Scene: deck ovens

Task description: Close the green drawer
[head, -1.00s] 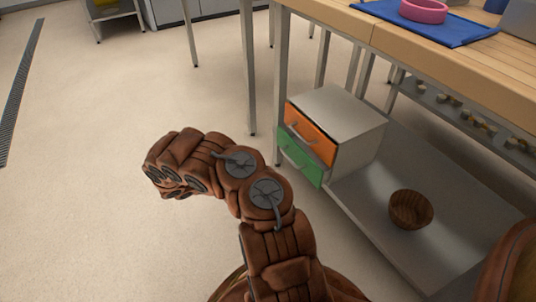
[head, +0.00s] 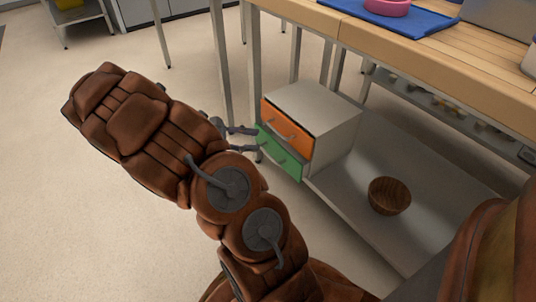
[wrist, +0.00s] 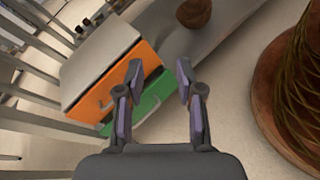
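The green drawer (head: 279,153) is the lower drawer of a small grey cabinet (head: 318,103) on the lower shelf under the table. Its front seems to stand out a little, but how far is hard to tell. The green front also shows in the wrist view (wrist: 152,103), partly between and beyond my fingers. The orange drawer (head: 287,126) is directly above it. My gripper (wrist: 160,75) is open and empty, its two fingers spread, pointing toward the cabinet. In the head view, my gripper (head: 240,139) is partly hidden by my arm, near the green front's left end; contact cannot be told.
A wooden bowl (head: 389,195) stands on the metal shelf (head: 345,205) right of the cabinet. A table leg (head: 222,70) stands left of the cabinet. The wooden tabletop (head: 440,60) overhangs the shelf.

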